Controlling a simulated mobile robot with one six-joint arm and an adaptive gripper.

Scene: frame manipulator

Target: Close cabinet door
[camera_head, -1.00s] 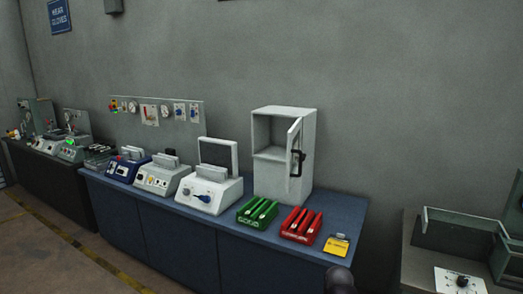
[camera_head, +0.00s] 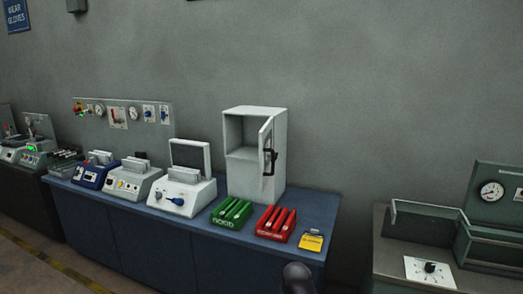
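A small white cabinet (camera_head: 240,188) stands on the blue bench against the wall. Its door (camera_head: 267,160) is hinged at the right side and stands open, swung out toward the front. The door has a window and a dark handle (camera_head: 272,155). The left part of the inside shows, with a shelf, and looks empty. A dark rounded part of my arm (camera_head: 298,278) shows at the bottom edge, in front of the bench and apart from the door. My gripper's fingers are not seen.
A green rack (camera_head: 231,213) and a red rack (camera_head: 276,223) sit in front of the cabinet, beside a yellow-topped item (camera_head: 312,240). White and blue devices (camera_head: 180,188) stand to the left. A gap separates the blue bench (camera_head: 322,205) from a grey station (camera_head: 390,255) at right.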

